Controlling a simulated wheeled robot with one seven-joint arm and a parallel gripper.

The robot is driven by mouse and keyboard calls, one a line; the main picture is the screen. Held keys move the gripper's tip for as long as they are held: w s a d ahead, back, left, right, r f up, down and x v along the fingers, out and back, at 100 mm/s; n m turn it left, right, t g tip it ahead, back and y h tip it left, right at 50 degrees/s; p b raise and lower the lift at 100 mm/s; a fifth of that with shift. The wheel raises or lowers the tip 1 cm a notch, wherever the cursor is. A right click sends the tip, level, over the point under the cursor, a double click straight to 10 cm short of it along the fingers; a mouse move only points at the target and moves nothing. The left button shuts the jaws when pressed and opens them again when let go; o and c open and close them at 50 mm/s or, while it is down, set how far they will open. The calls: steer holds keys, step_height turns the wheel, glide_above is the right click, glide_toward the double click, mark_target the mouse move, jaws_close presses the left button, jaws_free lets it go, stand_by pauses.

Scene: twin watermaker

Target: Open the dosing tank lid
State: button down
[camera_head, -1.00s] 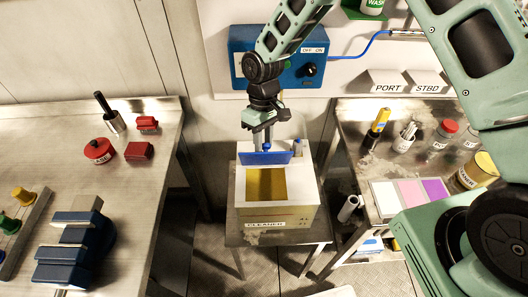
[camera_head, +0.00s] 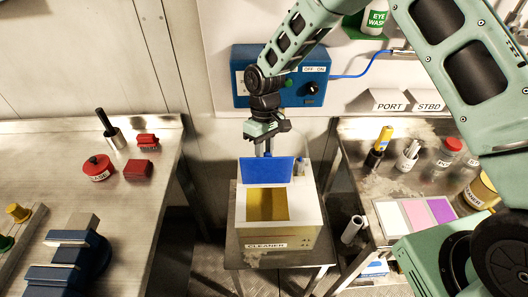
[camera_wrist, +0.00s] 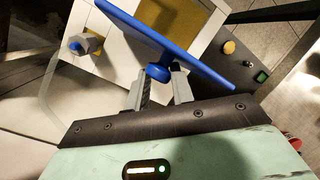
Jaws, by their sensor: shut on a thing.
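The dosing tank (camera_head: 304,210) is a white box labelled CLEANER on a small metal stand in the middle of the head view. Its blue lid (camera_head: 266,172) stands raised, about upright, at the back of the opening. The yellowish inside of the tank (camera_head: 266,205) shows below it. My gripper (camera_head: 267,150) is behind and above the lid. In the wrist view my gripper (camera_wrist: 160,88) is shut on the blue lid knob (camera_wrist: 158,72), and the lid (camera_wrist: 175,40) tilts across the view.
A blue control box (camera_head: 300,88) with an OFF/ON switch is on the wall behind. The left bench (camera_head: 60,160) holds red parts and a blue vise-like block (camera_head: 70,262). The right bench (camera_head: 355,150) holds bottles and colored pads (camera_head: 415,214).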

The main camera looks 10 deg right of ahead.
steer(key=c, duration=1.1)
jaws_free()
steer(key=shift+s+d+f, duration=0.25)
steer(key=shift+d+f, duration=0.15)
steer(key=shift+d, duration=0.2)
steer(key=shift+c, duration=0.2)
steer(key=shift+a, duration=0.1)
steer(key=shift+a+r, duration=0.1)
steer(key=shift+r, duration=0.25)
step_height(320, 180, up, 10)
steer(key=b, duration=0.3)
steer(key=shift+w, duration=0.25)
steer(key=shift+f, duration=0.1)
